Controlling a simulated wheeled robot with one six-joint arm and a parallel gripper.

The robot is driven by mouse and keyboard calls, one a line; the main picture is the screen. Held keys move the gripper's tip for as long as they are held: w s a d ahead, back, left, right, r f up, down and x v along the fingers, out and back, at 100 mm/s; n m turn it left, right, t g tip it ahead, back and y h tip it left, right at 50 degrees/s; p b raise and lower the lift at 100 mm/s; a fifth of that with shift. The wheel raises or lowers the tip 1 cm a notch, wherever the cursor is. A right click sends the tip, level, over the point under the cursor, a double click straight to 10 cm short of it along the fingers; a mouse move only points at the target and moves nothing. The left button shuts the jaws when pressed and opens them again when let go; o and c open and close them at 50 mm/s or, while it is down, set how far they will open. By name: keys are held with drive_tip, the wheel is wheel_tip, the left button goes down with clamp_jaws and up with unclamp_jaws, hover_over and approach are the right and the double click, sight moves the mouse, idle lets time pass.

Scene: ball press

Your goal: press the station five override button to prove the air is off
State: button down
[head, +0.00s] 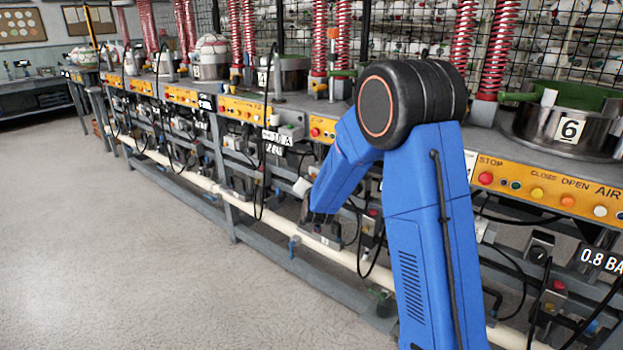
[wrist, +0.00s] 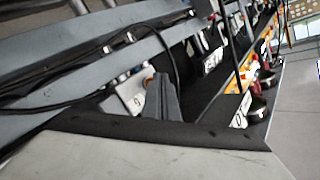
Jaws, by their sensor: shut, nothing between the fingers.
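My gripper (wrist: 162,82) shows in the wrist view as dark grey fingers, shut and empty. Its tips lie beside a pale box (wrist: 135,98) with a dark digit, turned and too blurred to read surely. A small orange-red knob (wrist: 149,72) shows right at the tips; whether they touch it I cannot tell. In the head view my blue arm reaches down below the station bench, its dark end (head: 318,217) above a grey box (head: 322,241) on the lower rail. My arm hides much of station five's front. No button there can be surely identified as the override.
Station six's pot (head: 565,130) and orange panel (head: 545,187) stand at right, with a red-topped box (head: 557,291) below. Cables, a pale pipe (head: 265,218) and grey rails crowd the space under the bench. The floor (head: 150,270) at left is clear.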

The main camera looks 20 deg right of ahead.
drive_tip(key=shift+w+d, duration=0.1)
idle(0.6)
drive_tip(key=shift+s+a, duration=0.55)
drive_tip(key=shift+a, duration=0.15)
drive_tip(key=s+a, duration=0.1)
drive_tip(key=a, duration=0.1)
drive_tip(key=s+a, duration=0.2)
idle(0.5)
drive_tip(key=shift+r, duration=0.1)
